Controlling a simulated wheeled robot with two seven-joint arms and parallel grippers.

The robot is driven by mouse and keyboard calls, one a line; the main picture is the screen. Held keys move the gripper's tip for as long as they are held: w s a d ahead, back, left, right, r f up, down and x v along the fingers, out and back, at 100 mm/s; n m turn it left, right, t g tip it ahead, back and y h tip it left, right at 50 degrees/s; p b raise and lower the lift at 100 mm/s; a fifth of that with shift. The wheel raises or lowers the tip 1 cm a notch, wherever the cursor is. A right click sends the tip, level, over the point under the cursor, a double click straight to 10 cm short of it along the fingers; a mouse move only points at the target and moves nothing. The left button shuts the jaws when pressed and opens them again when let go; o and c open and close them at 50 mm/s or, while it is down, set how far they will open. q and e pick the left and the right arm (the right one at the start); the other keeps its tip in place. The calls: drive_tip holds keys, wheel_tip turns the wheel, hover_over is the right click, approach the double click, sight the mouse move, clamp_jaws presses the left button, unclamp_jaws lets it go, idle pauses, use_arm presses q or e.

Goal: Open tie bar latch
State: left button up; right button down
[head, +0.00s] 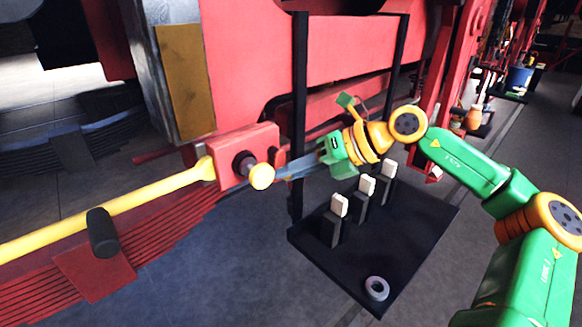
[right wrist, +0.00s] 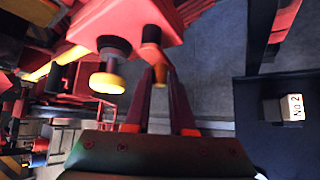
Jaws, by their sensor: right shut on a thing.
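The yellow tie bar (head: 110,208) runs from the lower left to a red block (head: 270,137). A dark round boss with a yellow knob (head: 262,177) stands out of the block; the knob also shows in the right wrist view (right wrist: 107,82). Beside it in the wrist view is a small orange-brown latch pin (right wrist: 151,44). My right gripper (head: 284,172) reaches in from the right, its long fingers (right wrist: 156,80) shut on this latch pin at the block. The fingertips partly hide the pin. My left gripper is not in view.
A black tray (head: 400,262) hangs on two black posts below my right arm. It carries several dark holders with white tags (head: 367,185) and a grey ring (head: 377,288). Red leaf springs (head: 150,240) lie under the bar. The floor at lower middle is clear.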

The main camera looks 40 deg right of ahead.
drive_tip(key=shift+r, duration=0.2)
drive_tip(key=c, duration=0.8)
unclamp_jaws()
drive_tip(key=shift+o, duration=0.2)
drive_tip(key=shift+d+f, duration=0.1)
drive_tip(key=shift+f, duration=0.05)
drive_tip(key=b+v, duration=0.3)
drive_tip(key=v, duration=0.4)
drive_tip(key=shift+b, duration=0.35)
